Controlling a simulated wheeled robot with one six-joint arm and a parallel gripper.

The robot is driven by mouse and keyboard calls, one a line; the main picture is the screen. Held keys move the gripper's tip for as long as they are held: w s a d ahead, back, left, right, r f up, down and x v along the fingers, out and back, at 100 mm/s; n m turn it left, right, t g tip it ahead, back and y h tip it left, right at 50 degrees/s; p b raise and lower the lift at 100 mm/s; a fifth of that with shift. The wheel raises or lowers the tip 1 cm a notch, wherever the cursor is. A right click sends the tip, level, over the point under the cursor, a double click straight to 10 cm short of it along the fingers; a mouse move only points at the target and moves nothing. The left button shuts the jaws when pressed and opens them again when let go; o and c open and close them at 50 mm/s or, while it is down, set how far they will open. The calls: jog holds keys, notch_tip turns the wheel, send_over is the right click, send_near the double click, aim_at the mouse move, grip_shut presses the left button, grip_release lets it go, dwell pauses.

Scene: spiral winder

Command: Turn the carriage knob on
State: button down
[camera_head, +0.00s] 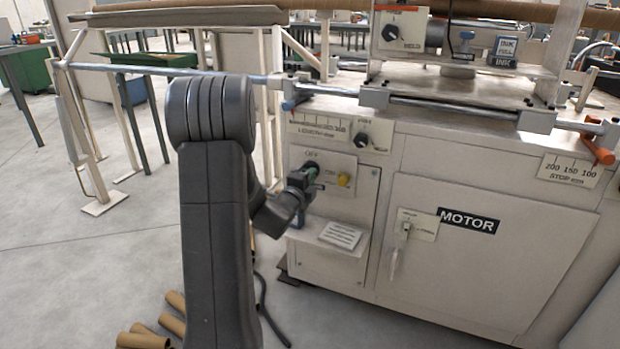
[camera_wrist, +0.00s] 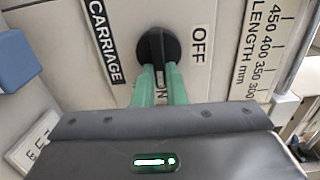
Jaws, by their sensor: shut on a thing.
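The carriage knob (camera_wrist: 157,46) is a round black dial with a raised grip bar, on a pale panel in the wrist view. The bar runs roughly up and down in that picture; which end is the pointer I cannot tell. The "CARRIAGE" label (camera_wrist: 104,42) is to its left, the "OFF" label (camera_wrist: 199,45) to its right. The "ON" label (camera_wrist: 162,88) shows partly between my green fingers. My gripper (camera_wrist: 160,72) is shut on the knob's bar, a finger on each side. In the head view my gripper (camera_head: 309,176) is at the panel, largely covering the knob.
A small ledge (camera_head: 340,236) juts out below. Another black knob (camera_head: 362,139) sits above right. The motor door (camera_head: 470,260) is further right. Cardboard tubes (camera_head: 145,339) lie on the floor at lower left.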

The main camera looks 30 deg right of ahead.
jog(key=c, duration=1.5)
grip_release()
jog(key=p+v, duration=0.2)
jog(key=v, duration=1.2)
jog(key=shift+w+d, duration=0.1)
jog(key=shift+d, duration=0.05)
jog(key=b+x, duration=0.2)
jog(key=x, duration=1.1)
jog(key=shift+w+d, duration=0.25)
